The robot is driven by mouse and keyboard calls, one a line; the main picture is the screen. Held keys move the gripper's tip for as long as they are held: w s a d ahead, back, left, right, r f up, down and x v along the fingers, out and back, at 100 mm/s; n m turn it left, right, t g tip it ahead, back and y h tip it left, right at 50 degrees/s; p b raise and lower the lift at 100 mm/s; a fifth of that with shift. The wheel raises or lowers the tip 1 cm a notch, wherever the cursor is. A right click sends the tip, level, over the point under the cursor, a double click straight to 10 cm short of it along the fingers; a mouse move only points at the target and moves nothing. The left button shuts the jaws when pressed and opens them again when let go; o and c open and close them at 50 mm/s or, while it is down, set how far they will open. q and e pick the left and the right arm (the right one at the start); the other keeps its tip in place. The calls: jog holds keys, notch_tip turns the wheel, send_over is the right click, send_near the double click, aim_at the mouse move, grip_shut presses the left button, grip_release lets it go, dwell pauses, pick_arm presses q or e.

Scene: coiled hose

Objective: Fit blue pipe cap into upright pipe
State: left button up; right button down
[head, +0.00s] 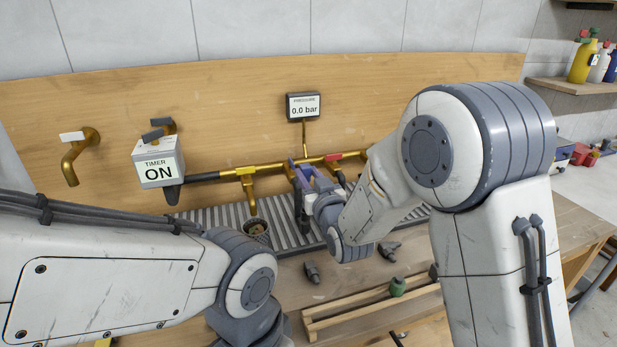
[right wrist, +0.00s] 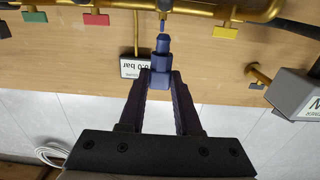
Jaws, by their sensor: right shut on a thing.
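My right gripper (head: 299,176) is in front of the brass manifold (head: 275,166) below the pressure gauge. In the right wrist view its two dark fingers (right wrist: 160,82) are shut on the blue pipe cap (right wrist: 161,65). The cap's narrow end points away from the gripper, toward the brass manifold (right wrist: 195,9). I cannot tell whether the cap touches anything there. A thin brass pipe (head: 304,140) rises upright from the manifold to the gauge; I cannot tell which pipe opening fits the cap. My left arm crosses the lower left, and its gripper fingers are out of sight.
A timer box (head: 158,163) reading ON and a brass tap (head: 80,155) are at the left. The pressure gauge (head: 303,106) reads 0.0 bar. A ribbed drain grate (head: 215,217) lies under the manifold. Dark fittings (head: 312,272) and a wooden rack (head: 350,312) are in front.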

notch_tip(320, 180, down, 6)
jog(key=b, duration=0.4)
jog(key=shift+r+b, duration=0.2)
jog(key=shift+b, duration=0.2)
jog(key=shift+f, duration=0.2)
jog(key=shift+f, duration=0.3)
jog(key=shift+f, duration=0.15)
dwell(0.4)
jog(key=shift+f, duration=0.35)
jog(key=shift+f, duration=0.85)
dwell(1.8)
jog(key=c, duration=0.5)
grip_release()
jog(key=shift+r, duration=0.1)
